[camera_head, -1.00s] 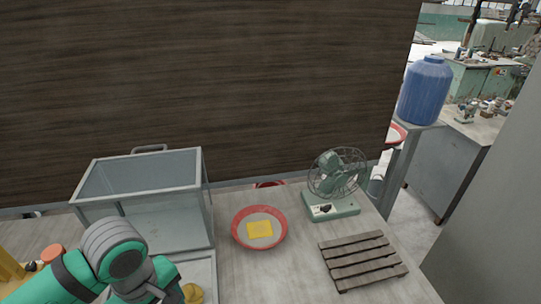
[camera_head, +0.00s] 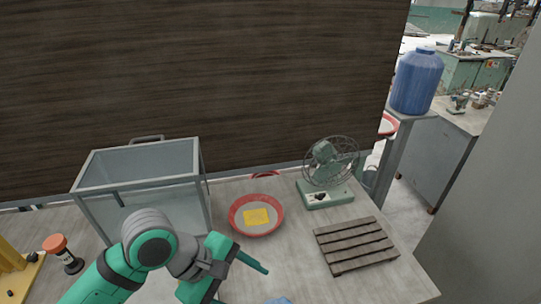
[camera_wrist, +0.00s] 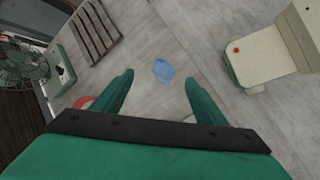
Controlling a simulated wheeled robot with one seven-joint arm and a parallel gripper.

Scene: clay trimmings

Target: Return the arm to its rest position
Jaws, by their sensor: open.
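My gripper (camera_head: 243,277) is at the end of the green and grey arm, over the front of the table in the head view. In the wrist view my gripper (camera_wrist: 160,95) shows two green fingers spread wide apart with nothing between them. Beyond the fingers a blue thing (camera_wrist: 162,70) lies on the surface below. A bit of blue (camera_head: 278,301) also shows at the bottom edge of the head view. A red-rimmed bowl (camera_head: 235,222) holds a yellow sponge-like piece (camera_head: 257,216) and stands beyond the gripper.
A glass-sided metal case (camera_head: 140,165) stands behind my arm. A green fan (camera_head: 327,180) and a slatted wooden rack (camera_head: 356,245) stand to the right. An orange-topped item (camera_head: 62,252) is at left. A blue barrel (camera_head: 416,82) stands beyond the table. Bare table lies between bowl and rack.

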